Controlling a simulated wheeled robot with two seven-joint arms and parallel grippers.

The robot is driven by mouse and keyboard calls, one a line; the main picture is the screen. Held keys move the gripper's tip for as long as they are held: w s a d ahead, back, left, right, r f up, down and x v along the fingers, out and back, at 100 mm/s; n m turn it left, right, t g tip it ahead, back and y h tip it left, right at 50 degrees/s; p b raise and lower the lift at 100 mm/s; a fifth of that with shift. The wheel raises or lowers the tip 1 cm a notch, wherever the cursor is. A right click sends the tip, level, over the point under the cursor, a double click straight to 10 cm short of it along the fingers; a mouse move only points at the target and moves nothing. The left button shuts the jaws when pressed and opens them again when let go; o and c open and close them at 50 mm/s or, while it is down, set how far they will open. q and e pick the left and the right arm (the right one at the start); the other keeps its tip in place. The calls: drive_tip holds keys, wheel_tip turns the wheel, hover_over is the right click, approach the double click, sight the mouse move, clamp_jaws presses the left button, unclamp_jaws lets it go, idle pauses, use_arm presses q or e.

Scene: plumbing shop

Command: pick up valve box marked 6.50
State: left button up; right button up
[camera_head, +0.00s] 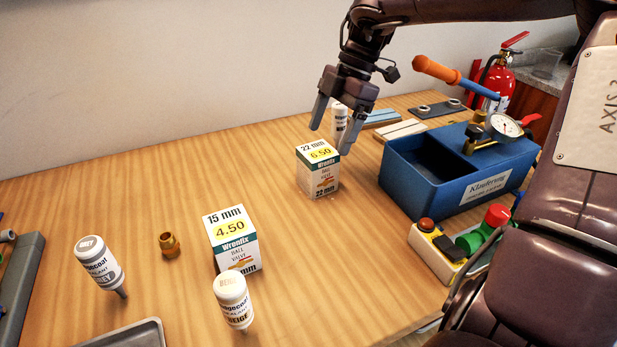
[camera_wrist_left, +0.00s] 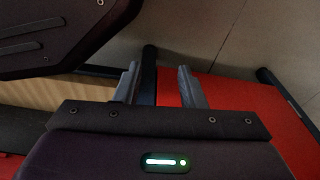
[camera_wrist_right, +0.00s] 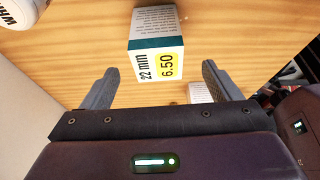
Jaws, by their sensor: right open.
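The valve box marked 6.50 (camera_head: 318,174), white with a yellow price patch and "22 mm", stands upright on the wooden table. My right gripper (camera_head: 331,137) is open and empty, just above and behind this box, pointing down. In the right wrist view the 6.50 box (camera_wrist_right: 156,42) lies ahead of the gap between the open fingers (camera_wrist_right: 160,72), not between them. A similar box marked 4.50 (camera_head: 234,240), "15 mm", stands nearer at the left. My left gripper (camera_wrist_left: 158,78) is open and empty in its wrist view, away from the boxes.
A blue toolbox (camera_head: 430,185) with a gauge (camera_head: 505,125) stands right of the 6.50 box. A white bottle (camera_head: 339,118) stands behind it. A brass fitting (camera_head: 170,245), a grey bottle (camera_head: 100,263) and a beige bottle (camera_head: 234,298) stand nearer. A switch box (camera_head: 435,250) is front right.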

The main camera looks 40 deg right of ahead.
sight(317, 164)
drive_tip(key=f, duration=0.1)
drive_tip(key=w+f, duration=0.1)
drive_tip(key=shift+a+f+b, duration=0.3)
drive_tip(key=shift+f+b, duration=0.05)
drive_tip(key=shift+b, duration=0.05)
drive_tip(key=x, duration=0.5)
drive_tip(key=shift+s+a+f, duration=0.1)
drive_tip(key=shift+s+a, duration=0.1)
drive_tip(key=shift+s, duration=0.05)
drive_tip(key=shift+w+a+f, duration=0.1)
drive_tip(key=shift+a+f, duration=0.1)
drive_tip(key=shift+f, duration=0.25)
drive_tip(key=c, duration=1.3)
use_arm(q)
drive_tip(key=w, duration=0.1)
drive_tip(key=w+r, duration=0.1)
drive_tip(key=w+d, duration=0.1)
drive_tip(key=shift+w+r, duration=0.35)
use_arm(e)
drive_tip(key=shift+r, duration=0.1)
